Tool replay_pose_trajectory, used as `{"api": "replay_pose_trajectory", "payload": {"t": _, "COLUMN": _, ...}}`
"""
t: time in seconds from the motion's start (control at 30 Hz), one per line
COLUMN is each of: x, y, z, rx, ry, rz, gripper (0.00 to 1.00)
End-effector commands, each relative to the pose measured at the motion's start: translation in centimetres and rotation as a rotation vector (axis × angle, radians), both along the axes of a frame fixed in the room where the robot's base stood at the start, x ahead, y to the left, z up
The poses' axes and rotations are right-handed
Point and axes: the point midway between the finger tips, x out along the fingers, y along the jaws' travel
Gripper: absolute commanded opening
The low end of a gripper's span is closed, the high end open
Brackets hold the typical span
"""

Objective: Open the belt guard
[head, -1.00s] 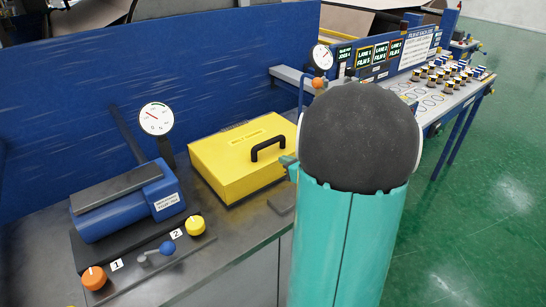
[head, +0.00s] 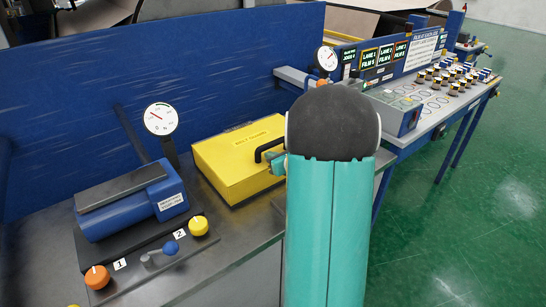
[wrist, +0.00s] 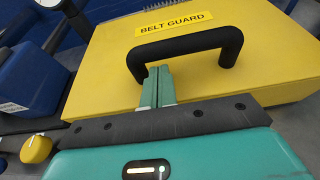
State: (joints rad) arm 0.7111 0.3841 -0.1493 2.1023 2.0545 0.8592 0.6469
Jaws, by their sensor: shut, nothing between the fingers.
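The belt guard is a yellow box-shaped cover (head: 225,165) lying closed on the grey bench, with a black arched handle (head: 262,150) on it. The wrist view shows its "BELT GUARD" label (wrist: 174,23) and the handle (wrist: 185,45) close up. My gripper (wrist: 158,72) is shut and empty. Its teal fingertips are at the handle's opening, just below the bar and near its left leg. I cannot tell whether they touch the handle. In the head view my gripper (head: 277,162) is beside the handle, and my arm hides the cover's right side.
Left of the cover are a blue cylinder unit (head: 130,202), a dial gauge (head: 161,119), an orange knob (head: 97,277), a yellow knob (head: 198,226) and a blue-tipped lever (head: 170,248). A blue panel (head: 150,75) stands behind. Green floor is clear at right.

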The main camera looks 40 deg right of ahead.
Motion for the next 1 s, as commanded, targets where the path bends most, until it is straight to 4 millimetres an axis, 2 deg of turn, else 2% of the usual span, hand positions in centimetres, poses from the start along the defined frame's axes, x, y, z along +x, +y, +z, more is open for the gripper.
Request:
{"api": "replay_pose_trajectory", "payload": {"t": 0.37, "x": 0.2, "y": 0.0, "z": 1.5, "rx": 0.000, "ry": 0.048, "rz": 0.001, "gripper": 0.00}}
{"api": "replay_pose_trajectory", "payload": {"t": 0.63, "x": 0.9, "y": -0.1, "z": 4.4, "rx": 0.007, "ry": 0.151, "rz": 0.001, "gripper": 0.00}}
{"api": "replay_pose_trajectory", "payload": {"t": 1.0, "x": 2.8, "y": -0.2, "z": 8.8, "rx": 0.017, "ry": 0.329, "rz": 0.004, "gripper": 0.00}}
